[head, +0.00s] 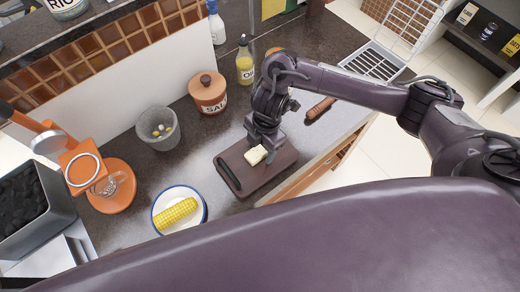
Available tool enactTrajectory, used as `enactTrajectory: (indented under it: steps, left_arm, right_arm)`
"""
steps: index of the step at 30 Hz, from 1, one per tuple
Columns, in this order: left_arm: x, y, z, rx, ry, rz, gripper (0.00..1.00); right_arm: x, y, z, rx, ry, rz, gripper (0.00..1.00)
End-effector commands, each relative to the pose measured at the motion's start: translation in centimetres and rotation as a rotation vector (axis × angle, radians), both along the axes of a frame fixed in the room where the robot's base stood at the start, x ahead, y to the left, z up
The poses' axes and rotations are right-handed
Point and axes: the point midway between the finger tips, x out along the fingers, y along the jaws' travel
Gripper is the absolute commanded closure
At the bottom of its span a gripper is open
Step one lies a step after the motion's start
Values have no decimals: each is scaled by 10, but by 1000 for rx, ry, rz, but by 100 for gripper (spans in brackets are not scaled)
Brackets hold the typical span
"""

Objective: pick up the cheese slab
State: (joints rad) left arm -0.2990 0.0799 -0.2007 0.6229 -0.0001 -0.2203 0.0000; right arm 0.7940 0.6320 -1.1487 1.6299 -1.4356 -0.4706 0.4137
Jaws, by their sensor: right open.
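The cheese slab (256,155) is a small pale yellow block on the dark brown cutting board (262,184). My right gripper (267,143) points down over the board, right at the slab, with its fingers just behind and beside it. The gripper is open; whether a finger touches the slab I cannot tell. My left gripper does not show.
A plate with corn (203,212) lies left of the board. A grey stone mortar (158,128), a salt jar (208,92) and an oil bottle (245,62) stand behind. An orange appliance (110,200) stands at left. A wire rack (372,62) is at the right.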

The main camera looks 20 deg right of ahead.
Motion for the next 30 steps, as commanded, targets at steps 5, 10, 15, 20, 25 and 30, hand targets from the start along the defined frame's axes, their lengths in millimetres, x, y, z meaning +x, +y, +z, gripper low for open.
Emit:
enactTrajectory:
  steps: [5,10,15,20,25,30]
  left_arm:
    - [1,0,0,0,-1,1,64]
    - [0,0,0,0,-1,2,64]
    - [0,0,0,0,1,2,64]
    - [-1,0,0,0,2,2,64]
    - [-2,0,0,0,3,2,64]
    - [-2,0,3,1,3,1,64]
  right_arm:
    - [0,0,0,0,-1,0,38]
    - [0,0,0,0,-1,0,60]
    - [0,0,1,0,-1,1,83]
    - [0,0,1,0,-1,1,88]
    - [1,0,3,1,-2,1,88]
    - [2,1,17,2,-6,3,88]
